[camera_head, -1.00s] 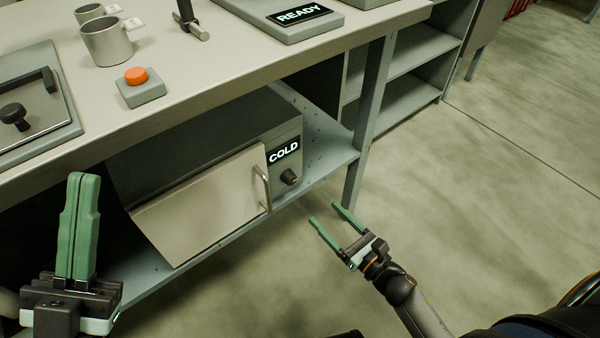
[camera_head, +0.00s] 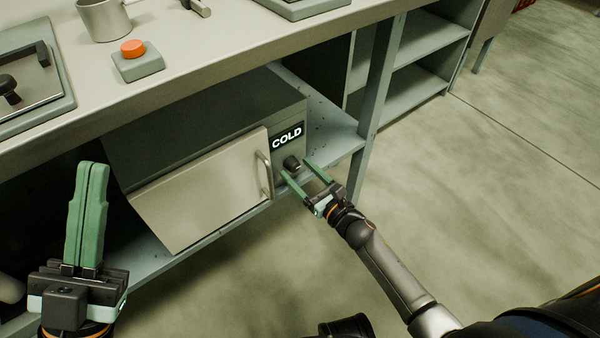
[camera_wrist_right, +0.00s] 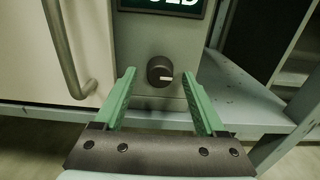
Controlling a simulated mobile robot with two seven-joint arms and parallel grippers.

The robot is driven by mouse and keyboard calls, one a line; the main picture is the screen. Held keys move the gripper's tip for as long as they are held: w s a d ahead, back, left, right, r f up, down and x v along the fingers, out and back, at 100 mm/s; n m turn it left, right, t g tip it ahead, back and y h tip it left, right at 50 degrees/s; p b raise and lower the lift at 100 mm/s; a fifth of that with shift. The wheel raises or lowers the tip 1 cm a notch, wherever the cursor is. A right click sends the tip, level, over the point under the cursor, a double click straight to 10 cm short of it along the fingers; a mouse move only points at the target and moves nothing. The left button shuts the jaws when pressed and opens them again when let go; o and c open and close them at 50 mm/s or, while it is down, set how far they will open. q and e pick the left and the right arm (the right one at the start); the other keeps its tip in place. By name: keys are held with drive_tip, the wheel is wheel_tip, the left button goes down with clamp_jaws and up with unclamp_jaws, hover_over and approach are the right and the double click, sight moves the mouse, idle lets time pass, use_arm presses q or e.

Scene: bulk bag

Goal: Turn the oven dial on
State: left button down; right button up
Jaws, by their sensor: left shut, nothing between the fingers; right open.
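The oven (camera_head: 215,115) is a grey box with a light door on the shelf under the bench. A lit sign (camera_head: 287,136) on its front reads "COLD". The dark round dial (camera_head: 291,163) sits below the sign; in the right wrist view the dial (camera_wrist_right: 160,71) shows a short pale mark pointing right. My right gripper (camera_head: 303,170) is open, its green fingertips close to the dial. In the right wrist view the dial appears between and just beyond the fingertips (camera_wrist_right: 157,78); contact cannot be told. My left gripper (camera_head: 93,168) is shut and empty at the left, away from the oven.
The oven door handle (camera_head: 264,175) is just left of the dial, and it stands out in the right wrist view (camera_wrist_right: 65,50). A table leg (camera_head: 377,90) rises to the right. An orange button (camera_head: 133,48) and a metal mug (camera_head: 104,19) are on the bench. The floor at right is clear.

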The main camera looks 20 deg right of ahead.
clamp_jaws()
idle(0.7)
